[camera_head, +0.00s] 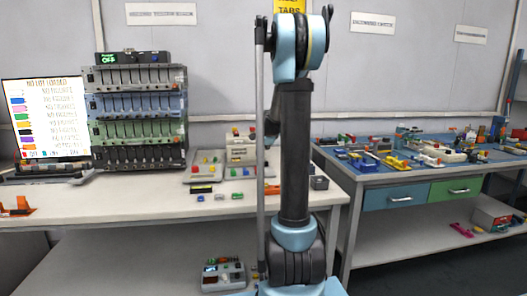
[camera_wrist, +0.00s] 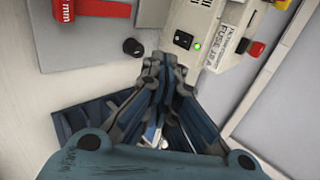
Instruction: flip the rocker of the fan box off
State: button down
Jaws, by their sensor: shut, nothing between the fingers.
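In the wrist view a light beige box carries a black rocker (camera_wrist: 183,40), a lit green lamp (camera_wrist: 197,46) and a label that reads something like "FUSE 10 A". No fan name is legible on this box (camera_wrist: 208,62). My gripper (camera_wrist: 163,62) is shut and empty, its fingertips just below the rocker in the picture. I cannot tell whether they touch the box. Which side of the rocker is pressed is too small to tell. In the head view a beige box (camera_head: 241,155) stands on the bench beside my arm, which partly hides that area.
In the wrist view a black knob (camera_wrist: 133,47) is left of the fingers, a red part (camera_wrist: 95,8) is at the top left and a red button (camera_wrist: 256,49) is to the right. The head view shows a cell rack (camera_head: 137,103), a screen (camera_head: 45,117) and a cluttered right bench (camera_head: 375,175).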

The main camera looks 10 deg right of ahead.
aim_at(260, 153)
jog(key=x, duration=0.8)
jog(key=shift+w+a+f, duration=0.1)
jog(key=shift+w+f, duration=0.1)
jog(key=w, duration=0.3)
jog(key=shift+f, duration=0.25)
jog(key=shift+w+f, duration=0.1)
jog(key=shift+w, duration=0.45)
jog(key=shift+w+f+t, duration=0.15)
jog(key=shift+w+t, duration=0.05)
jog(key=shift+t, duration=0.2)
jog(key=shift+r, duration=0.85)
jog(key=shift+s, duration=0.15)
